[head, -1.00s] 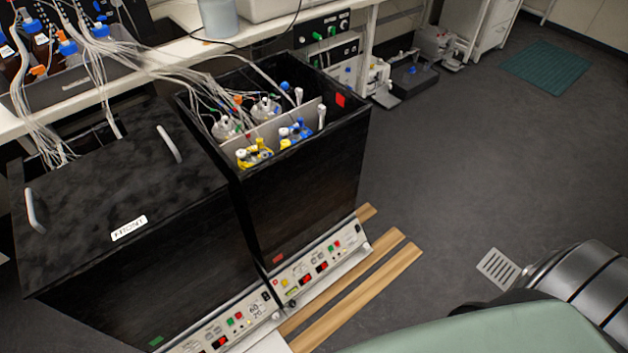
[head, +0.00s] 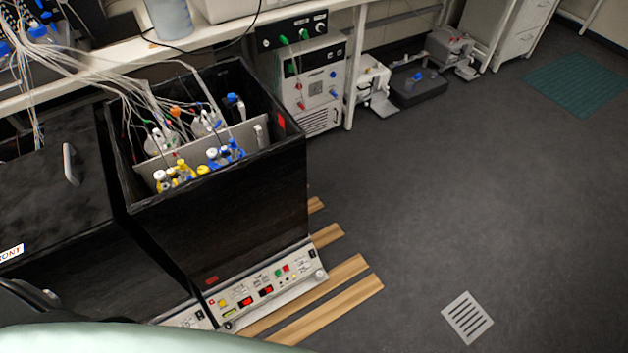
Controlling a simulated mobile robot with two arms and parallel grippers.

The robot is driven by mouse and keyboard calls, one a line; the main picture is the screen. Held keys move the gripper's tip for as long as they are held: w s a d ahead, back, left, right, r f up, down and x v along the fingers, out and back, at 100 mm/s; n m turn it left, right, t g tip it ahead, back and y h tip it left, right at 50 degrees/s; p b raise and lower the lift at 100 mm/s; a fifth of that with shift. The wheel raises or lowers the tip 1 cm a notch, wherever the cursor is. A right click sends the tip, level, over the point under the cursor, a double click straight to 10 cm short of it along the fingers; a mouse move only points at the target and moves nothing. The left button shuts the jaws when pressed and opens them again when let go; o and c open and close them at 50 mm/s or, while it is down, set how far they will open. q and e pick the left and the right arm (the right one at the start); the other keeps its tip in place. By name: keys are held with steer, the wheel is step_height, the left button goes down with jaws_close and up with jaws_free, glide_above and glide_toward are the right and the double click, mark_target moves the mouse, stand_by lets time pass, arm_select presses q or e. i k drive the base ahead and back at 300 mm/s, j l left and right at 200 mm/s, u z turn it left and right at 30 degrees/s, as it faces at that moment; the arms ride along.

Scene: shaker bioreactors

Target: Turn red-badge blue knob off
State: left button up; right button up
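An open black shaker box (head: 230,215) stands left of centre. A red badge (head: 281,121) is on the inside of its right wall. A smaller red badge (head: 211,279) is low on its front. A blue-topped piece (head: 233,98) shows at the back inside the box; I cannot tell whether it is a knob. Small blue knobs (head: 333,92) show on the white unit (head: 313,85) under the bench. I cannot tell which blue knob carries a red badge, nor its setting. Neither of my grippers is in view.
A control panel (head: 268,289) with green and red buttons is at the box's foot. Wooden strips (head: 330,308) lie on the floor beside it. A closed black box (head: 50,200) stands at left.

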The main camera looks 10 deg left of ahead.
mark_target(232, 97)
steer(key=i+l+z, duration=0.9)
steer(key=i+z, duration=0.3)
steer(key=i+u, duration=0.25)
steer(key=i, duration=0.15)
steer(key=i+l+u, duration=0.1)
steer(key=i+u, duration=0.4)
steer(key=u, duration=0.25)
steer(key=i+u, duration=0.2)
steer(key=u, duration=0.25)
steer(key=i+l+u, duration=0.1)
steer(key=u, duration=0.35)
steer(key=i+l+u, duration=0.2)
steer(key=u, duration=0.2)
steer(key=i+l+u, duration=0.2)
steer(key=u, duration=0.25)
steer(key=i+l+u, duration=0.2)
steer(key=u, duration=0.25)
steer(key=i+l+u, duration=0.15)
steer(key=l+u, duration=0.15)
steer(key=u, duration=0.15)
steer(key=i+l+u, duration=0.1)
steer(key=l+u, duration=0.6)
steer(key=u, duration=0.2)
steer(key=l+u, duration=0.65)
steer(key=l, duration=0.3)
